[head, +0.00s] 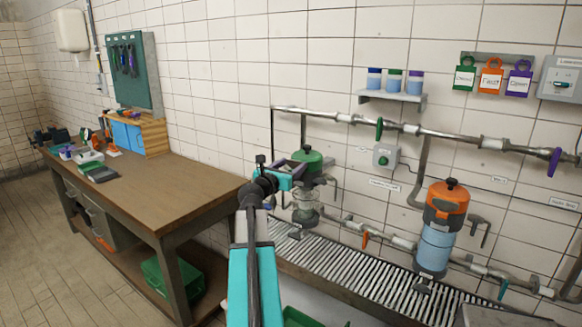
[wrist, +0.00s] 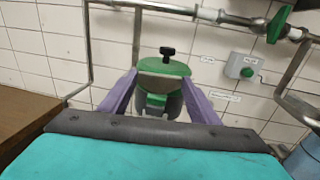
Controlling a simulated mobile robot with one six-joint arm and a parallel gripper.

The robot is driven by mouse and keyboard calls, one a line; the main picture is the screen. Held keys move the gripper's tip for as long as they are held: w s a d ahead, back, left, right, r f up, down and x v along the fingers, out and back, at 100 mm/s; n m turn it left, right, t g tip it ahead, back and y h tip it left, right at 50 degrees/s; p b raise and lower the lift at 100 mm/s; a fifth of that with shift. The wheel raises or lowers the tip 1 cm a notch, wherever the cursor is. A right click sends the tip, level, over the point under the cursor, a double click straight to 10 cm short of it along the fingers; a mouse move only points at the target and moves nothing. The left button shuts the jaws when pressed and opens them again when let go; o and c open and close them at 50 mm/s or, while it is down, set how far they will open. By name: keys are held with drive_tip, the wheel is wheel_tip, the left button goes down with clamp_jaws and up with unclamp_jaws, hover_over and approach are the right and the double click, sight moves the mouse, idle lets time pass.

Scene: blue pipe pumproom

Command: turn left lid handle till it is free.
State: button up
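The left vessel has a green lid (wrist: 165,68) topped by a black handle (wrist: 167,53). In the head view the green lid (head: 308,157) sits above a clear body (head: 305,205) on the left of the pipework. My gripper (head: 288,164) is just left of this lid. In the wrist view my gripper (wrist: 160,77) is open, with its two purple fingers apart on either side of the vessel, below the handle. I cannot tell whether a finger touches the vessel.
A vessel with an orange lid (head: 445,198) stands to the right. A steel pipe (head: 340,117) runs along the wall behind and above. A grey switch box (head: 385,155) is right of the green lid. A wooden workbench (head: 165,190) stands left. A slatted grate (head: 345,272) lies below.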

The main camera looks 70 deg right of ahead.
drive_tip(key=shift+s+r+n+t+p, duration=0.15)
drive_tip(key=shift+n+t+p, duration=0.15)
drive_tip(key=shift+t+p, duration=0.2)
drive_tip(key=shift+s+n+t+p, duration=0.15)
drive_tip(key=shift+n+t+p, duration=0.55)
drive_tip(key=shift+t+p, duration=0.4)
drive_tip(key=shift+n+t+p, duration=0.6)
drive_tip(key=shift+t+p, duration=0.3)
drive_tip(key=shift+p, duration=0.1)
drive_tip(key=o, duration=1)
drive_tip(key=shift+o, duration=0.2)
drive_tip(key=shift+a, duration=0.1)
